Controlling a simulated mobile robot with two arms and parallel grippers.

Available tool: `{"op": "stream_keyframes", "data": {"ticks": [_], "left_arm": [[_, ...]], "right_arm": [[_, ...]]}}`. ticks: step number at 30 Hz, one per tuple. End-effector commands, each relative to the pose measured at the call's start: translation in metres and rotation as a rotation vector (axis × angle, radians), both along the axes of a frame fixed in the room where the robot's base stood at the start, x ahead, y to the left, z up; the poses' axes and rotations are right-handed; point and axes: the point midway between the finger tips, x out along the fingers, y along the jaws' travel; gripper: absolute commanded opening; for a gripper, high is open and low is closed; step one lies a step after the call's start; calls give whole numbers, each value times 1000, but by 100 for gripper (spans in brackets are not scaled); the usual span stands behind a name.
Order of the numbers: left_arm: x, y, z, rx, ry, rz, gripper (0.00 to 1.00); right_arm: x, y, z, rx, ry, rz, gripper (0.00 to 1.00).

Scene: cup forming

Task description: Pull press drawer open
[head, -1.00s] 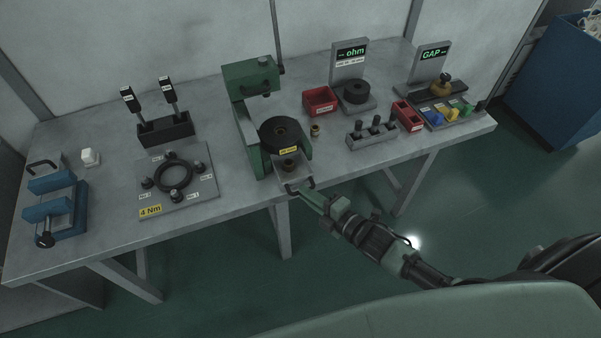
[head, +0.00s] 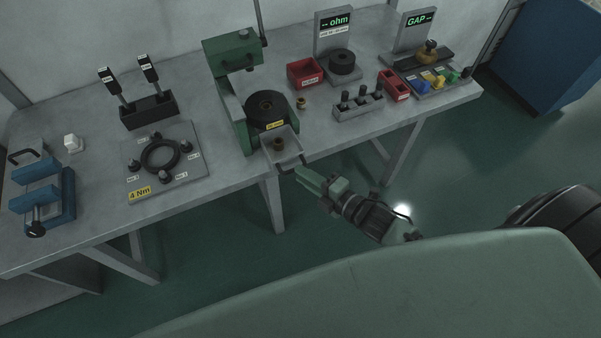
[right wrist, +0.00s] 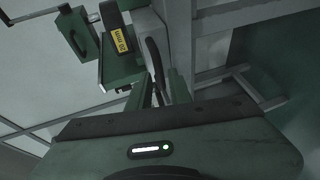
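The green press (head: 232,95) stands on the bench with a black round piece and a yellow label at its front. The drawer's dark curved handle (head: 290,167) also shows in the right wrist view (right wrist: 154,60). My right gripper (head: 300,176) is just in front of the handle, its two fingers spread apart. In the right wrist view, the handle lies in line with the gap between the fingers (right wrist: 161,82). My left gripper is not in view.
A grey block with several dark pegs (head: 358,108) and red bins (head: 303,73) are to the right. A 4 Nm fixture plate (head: 190,175) is to the left. The floor before the bench is clear.

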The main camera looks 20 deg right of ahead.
Motion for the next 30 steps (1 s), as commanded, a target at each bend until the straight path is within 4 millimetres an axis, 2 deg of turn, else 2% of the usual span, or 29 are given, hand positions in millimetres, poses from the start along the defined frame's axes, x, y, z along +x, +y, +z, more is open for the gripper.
{"op": "stream_keyframes", "data": {"ticks": [6, 12, 30], "left_arm": [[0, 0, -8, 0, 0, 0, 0], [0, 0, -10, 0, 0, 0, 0], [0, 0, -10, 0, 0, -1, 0]], "right_arm": [[-36, -16, 5, -1, 4, 1, 20], [-53, -24, 10, -1, 2, 1, 20], [-54, -26, 10, 1, 5, -2, 20]]}}
